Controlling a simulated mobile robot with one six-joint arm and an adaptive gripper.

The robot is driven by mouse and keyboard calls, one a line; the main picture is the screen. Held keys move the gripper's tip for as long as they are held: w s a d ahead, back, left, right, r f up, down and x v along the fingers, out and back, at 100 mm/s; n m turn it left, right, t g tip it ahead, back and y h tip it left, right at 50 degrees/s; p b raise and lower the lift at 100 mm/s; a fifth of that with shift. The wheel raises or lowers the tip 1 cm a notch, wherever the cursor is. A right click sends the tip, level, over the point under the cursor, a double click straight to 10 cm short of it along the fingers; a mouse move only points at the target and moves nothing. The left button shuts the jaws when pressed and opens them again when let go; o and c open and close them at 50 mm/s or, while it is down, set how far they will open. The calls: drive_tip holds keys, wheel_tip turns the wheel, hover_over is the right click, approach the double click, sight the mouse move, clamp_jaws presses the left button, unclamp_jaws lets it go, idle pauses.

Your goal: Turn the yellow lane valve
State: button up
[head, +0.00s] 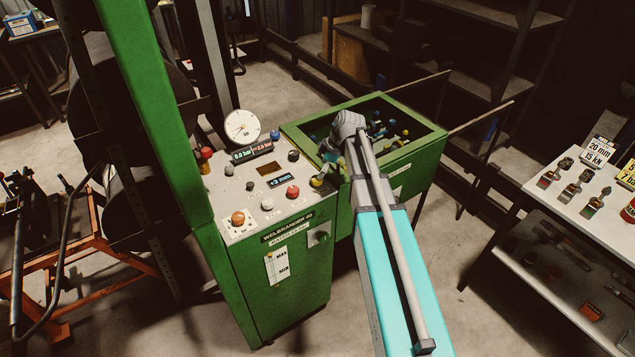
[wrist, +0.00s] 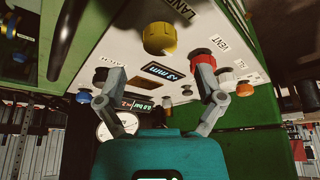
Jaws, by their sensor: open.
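The yellow lane valve (wrist: 160,38) is a round ribbed knob on the pale control panel, beside a label that starts with "LAN". In the head view a yellow knob (head: 316,181) shows at the panel's right edge, partly crowded by my arm. My gripper (wrist: 160,68) is open and empty, its two grey fingers spread wide in the wrist view. The yellow knob appears beyond the gap between the fingertips, not gripped. In the head view my arm mostly hides the gripper.
The green machine's panel has a dial gauge (head: 242,127), small displays, an orange knob (head: 238,218) and other knobs. An open green bin (head: 417,155) with coloured-handled valves adjoins it. A white shelf table (head: 573,218) stands right. Bare floor lies between.

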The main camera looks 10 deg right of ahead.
sight(317, 182)
drive_tip(key=shift+b+x, duration=1.9)
drive_tip(key=shift+x, duration=0.45)
drive_tip(key=c, duration=1.1)
drive_tip(key=shift+c, duration=0.2)
